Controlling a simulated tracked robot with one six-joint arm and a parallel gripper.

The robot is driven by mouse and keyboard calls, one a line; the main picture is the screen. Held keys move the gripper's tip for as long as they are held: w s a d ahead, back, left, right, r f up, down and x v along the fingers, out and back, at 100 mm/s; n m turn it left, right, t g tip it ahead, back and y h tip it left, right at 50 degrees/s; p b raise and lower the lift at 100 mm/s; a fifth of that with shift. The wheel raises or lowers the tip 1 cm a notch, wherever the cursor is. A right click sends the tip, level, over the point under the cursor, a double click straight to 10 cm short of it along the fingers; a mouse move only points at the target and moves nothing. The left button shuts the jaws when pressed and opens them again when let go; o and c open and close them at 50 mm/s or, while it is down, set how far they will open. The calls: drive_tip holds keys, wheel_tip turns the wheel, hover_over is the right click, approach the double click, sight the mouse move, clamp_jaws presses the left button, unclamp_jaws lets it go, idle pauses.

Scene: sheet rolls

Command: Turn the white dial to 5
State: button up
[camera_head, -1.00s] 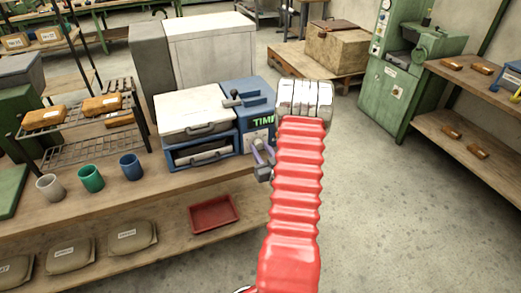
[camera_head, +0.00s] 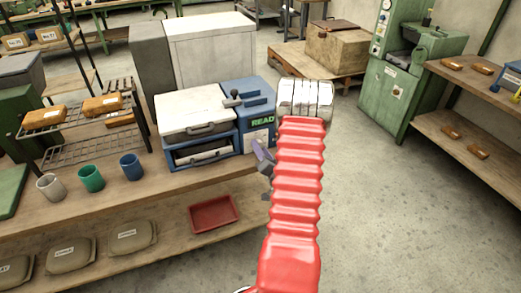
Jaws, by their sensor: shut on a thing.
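The blue machine (camera_head: 229,138) with a white lid (camera_head: 193,109) stands on the workbench. Its right front has a small display with green letters that read "READ" (camera_head: 262,121) and a pale panel (camera_head: 256,138) under it. My gripper (camera_head: 262,155) is at the lower part of this panel, beside my red arm sleeve, and is tilted. It is shut on the white dial there. The dial itself is hidden behind the gripper, and I cannot read its number.
Grey, green and blue cups (camera_head: 131,167) stand on the bench left of the machine. A red tray (camera_head: 214,214) lies on the lower shelf. The floor at right is clear.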

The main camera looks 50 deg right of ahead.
drive_tip(key=shift+s+d+f+m, duration=0.1)
drive_tip(key=shift+m, duration=0.2)
drive_tip(key=o, duration=1)
drive_tip(key=shift+o, duration=0.2)
drive_tip(key=v, duration=1.3)
drive_tip(key=shift+s+a, duration=0.25)
drive_tip(key=shift+s, duration=0.05)
